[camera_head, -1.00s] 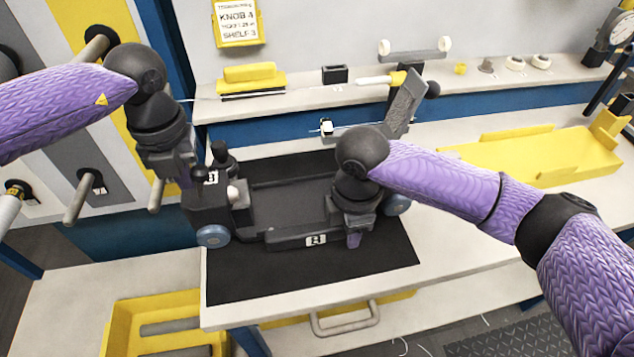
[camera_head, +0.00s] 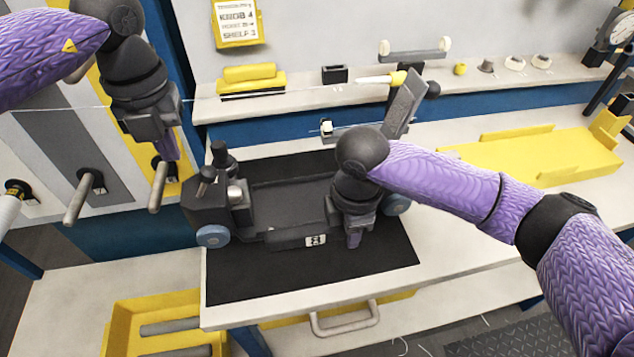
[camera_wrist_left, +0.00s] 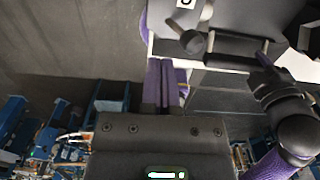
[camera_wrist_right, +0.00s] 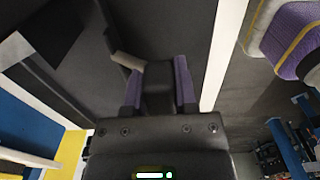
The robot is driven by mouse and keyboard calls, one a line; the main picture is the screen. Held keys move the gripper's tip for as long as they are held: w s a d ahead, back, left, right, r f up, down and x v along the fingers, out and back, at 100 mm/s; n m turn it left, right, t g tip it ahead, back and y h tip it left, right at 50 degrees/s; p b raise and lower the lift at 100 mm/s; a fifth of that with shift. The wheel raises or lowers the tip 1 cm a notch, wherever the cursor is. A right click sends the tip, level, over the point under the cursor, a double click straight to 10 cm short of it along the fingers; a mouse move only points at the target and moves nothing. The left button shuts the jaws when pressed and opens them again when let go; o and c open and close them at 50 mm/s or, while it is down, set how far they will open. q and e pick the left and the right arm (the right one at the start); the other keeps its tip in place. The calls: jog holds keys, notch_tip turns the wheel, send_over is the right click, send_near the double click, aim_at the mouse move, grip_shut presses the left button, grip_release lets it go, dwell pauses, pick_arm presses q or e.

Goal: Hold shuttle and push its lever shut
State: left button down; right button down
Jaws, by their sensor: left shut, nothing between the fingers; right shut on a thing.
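The shuttle (camera_head: 290,205) is a long dark grey body with blue wheels, lying on a black mat (camera_head: 250,283). Its lever (camera_head: 207,175), a short dark arm with a round knob, is at its left end; the knob also shows in the left wrist view (camera_wrist_left: 192,42). I cannot tell whether the lever is fully shut. My left gripper (camera_head: 170,148) is shut and empty, up and left of the lever, apart from it. My right gripper (camera_head: 353,238) is shut on the shuttle near its right end. In the right wrist view a dark part (camera_wrist_right: 157,85) is between its fingers.
A wall rack with pegs (camera_head: 88,182) stands left of the bench, near my left gripper. A thin thread (camera_head: 290,92) crosses above the shuttle. A yellow tray (camera_head: 545,155) is at right. The mat in front of the shuttle is clear.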

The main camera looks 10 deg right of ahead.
jog(key=shift+c, duration=1.6)
grip_release()
jog(key=shift+f, duration=0.1)
notch_tip(320, 180, up, 11)
jog(key=shift+r, duration=0.55)
